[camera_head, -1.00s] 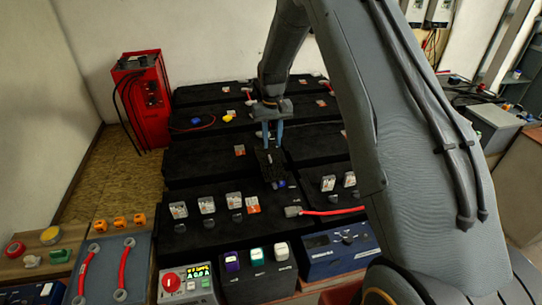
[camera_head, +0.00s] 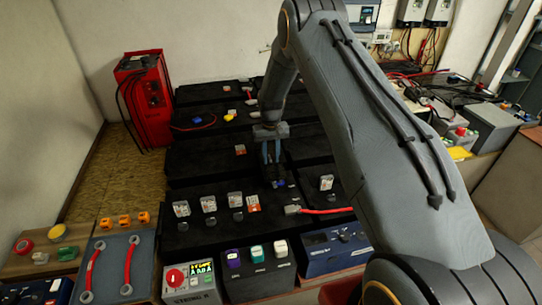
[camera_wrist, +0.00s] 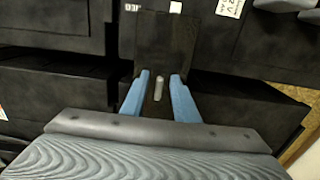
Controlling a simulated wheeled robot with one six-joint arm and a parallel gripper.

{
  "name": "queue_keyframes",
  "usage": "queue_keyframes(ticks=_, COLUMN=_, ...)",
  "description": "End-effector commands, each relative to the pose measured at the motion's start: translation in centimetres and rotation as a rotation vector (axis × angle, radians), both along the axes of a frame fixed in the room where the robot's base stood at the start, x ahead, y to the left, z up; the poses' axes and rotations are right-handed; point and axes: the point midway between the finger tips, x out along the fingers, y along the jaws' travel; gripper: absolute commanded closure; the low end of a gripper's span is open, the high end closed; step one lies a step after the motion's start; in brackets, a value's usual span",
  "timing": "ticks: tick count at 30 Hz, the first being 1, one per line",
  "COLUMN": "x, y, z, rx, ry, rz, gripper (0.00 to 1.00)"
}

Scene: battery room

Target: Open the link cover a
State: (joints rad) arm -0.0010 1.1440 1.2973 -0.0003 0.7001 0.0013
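A dark, flat plate (camera_wrist: 165,42), which looks like the link cover, stands just beyond my fingertips in the wrist view. I cannot read any label that marks it as cover a. A small grey pin (camera_wrist: 158,88) shows between my blue fingers, with gaps on both sides. My gripper (camera_wrist: 161,76) is open and its fingers do not visibly touch the pin. In the head view my gripper (camera_head: 271,160) points down over the black battery rows, at a dark piece beside a small blue knob (camera_head: 281,183). Contact with the plate cannot be told.
Clear-capped posts (camera_head: 208,203) and an orange tag (camera_head: 253,203) stand left of my gripper. A red cable (camera_head: 325,210) lies in front to the right. A red charger (camera_head: 145,100) stands at the back left. Meters and a control box (camera_head: 190,282) line the front.

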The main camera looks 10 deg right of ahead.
Motion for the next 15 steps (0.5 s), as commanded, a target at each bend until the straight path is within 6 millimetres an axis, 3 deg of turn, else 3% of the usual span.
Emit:
queue_keyframes(ticks=7, x=0.00, y=0.00, z=-0.09, rx=0.000, ry=0.000, rz=0.000, gripper=0.73)
queue_keyframes(ticks=12, x=-0.01, y=0.00, z=-0.08, rx=0.000, ry=0.000, rz=0.000, gripper=1.00)
queue_keyframes(ticks=15, x=-0.01, y=-0.01, z=-0.08, rx=0.000, ry=0.000, rz=0.000, gripper=1.00)
